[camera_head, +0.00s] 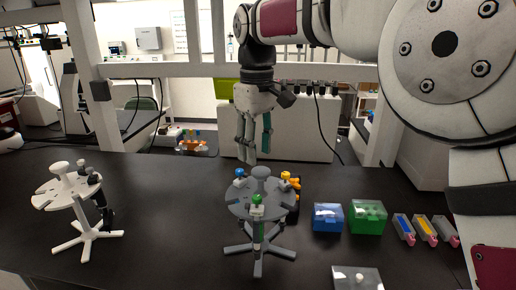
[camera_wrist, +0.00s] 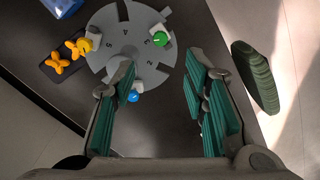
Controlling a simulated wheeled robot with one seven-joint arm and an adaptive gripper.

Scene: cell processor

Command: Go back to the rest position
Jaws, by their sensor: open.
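My gripper (camera_head: 254,140) hangs from my arm above the far edge of the dark bench, behind the round grey stand. Its fingers with teal pads point down, apart and with nothing between them. In the wrist view my gripper (camera_wrist: 165,110) also shows spread and empty. The grey stand (camera_head: 240,205) carries pieces with a blue cap (camera_head: 240,173), a green cap (camera_head: 257,199) and a yellow cap (camera_head: 286,175). The wrist view shows its numbered disc (camera_wrist: 108,55) partly behind the left finger.
A white stand (camera_head: 50,190) with a black piece is at the left. A blue box (camera_head: 328,217), a green box (camera_head: 368,217) and small coloured holders (camera_head: 425,230) are at the right. A clear plate (camera_head: 345,280) lies in front. Bare bench separates the stands.

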